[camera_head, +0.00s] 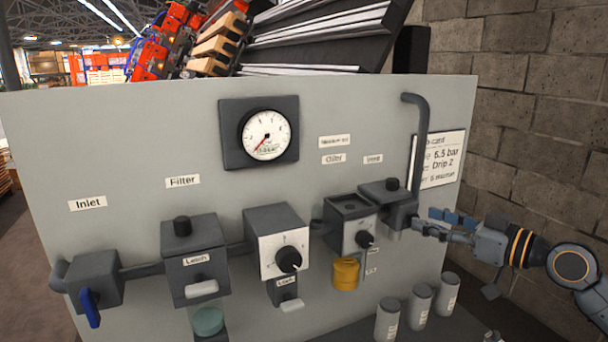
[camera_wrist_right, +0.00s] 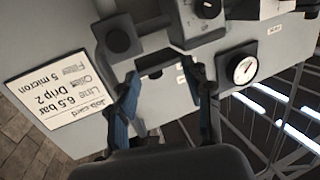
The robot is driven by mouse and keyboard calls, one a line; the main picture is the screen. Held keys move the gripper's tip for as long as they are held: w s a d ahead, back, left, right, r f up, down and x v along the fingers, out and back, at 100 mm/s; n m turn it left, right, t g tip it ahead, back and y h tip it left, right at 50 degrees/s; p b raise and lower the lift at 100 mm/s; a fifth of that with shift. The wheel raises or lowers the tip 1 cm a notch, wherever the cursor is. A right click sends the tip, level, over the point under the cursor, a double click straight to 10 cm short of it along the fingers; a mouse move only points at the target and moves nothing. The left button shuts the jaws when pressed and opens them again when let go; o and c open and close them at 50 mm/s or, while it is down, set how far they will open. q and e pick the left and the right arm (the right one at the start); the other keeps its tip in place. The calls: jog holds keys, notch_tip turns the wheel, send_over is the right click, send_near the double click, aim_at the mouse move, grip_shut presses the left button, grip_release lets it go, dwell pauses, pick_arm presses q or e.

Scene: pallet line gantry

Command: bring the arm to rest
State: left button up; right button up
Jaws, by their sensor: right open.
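My right arm (camera_head: 573,266) comes in from the right edge in the head view. My right gripper (camera_head: 424,221) points left, close to the right end of the grey panel (camera_head: 90,140). Its fingers are apart with nothing between them. The wrist view also shows the right gripper (camera_wrist_right: 163,78) open and empty, with the panel and its dark fittings beyond. The fingertips are beside the dark end block (camera_head: 392,199) with the vertical pipe; I cannot tell whether they touch it. My left gripper is not in view.
The panel carries the blue-handled inlet valve (camera_head: 91,305), filter block (camera_head: 195,259), knob block (camera_head: 278,242), oiler block (camera_head: 351,222) with yellow cup (camera_head: 345,273), and gauge (camera_head: 266,135). The job card (camera_head: 443,160) hangs behind the gripper. Several grey canisters (camera_head: 420,307) stand below. A block wall (camera_head: 545,120) is right.

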jog(key=s+a+f+g+h, duration=0.15)
jog(key=s+a+f, duration=0.25)
jog(key=f, duration=0.5)
jog(key=s+a+f+g, duration=0.2)
jog(key=s+a+f, duration=0.2)
jog(key=f, duration=0.5)
jog(key=s+a+f+g+h, duration=0.15)
jog(key=s+a+f, duration=0.25)
jog(key=f, duration=0.5)
jog(key=s+d+f+m+g+h, duration=0.2)
jog(key=s+f+m+g+h, duration=0.3)
jog(key=s, duration=0.6)
jog(key=s+d+f+m+h, duration=0.1)
jog(key=s+d+f+h, duration=0.1)
jog(key=s+f, duration=0.7)
jog(key=s+f+g, duration=0.1)
jog(key=s+f, duration=0.2)
jog(key=f, duration=2.2)
jog(key=s+d+f+n+g, duration=0.1)
jog(key=s+d+f, duration=0.1)
jog(key=s+f, duration=1.3)
jog(key=shift+s+d+g, duration=0.3)
jog(key=shift+s+d, duration=0.1)
jog(key=shift+s, duration=0.45)
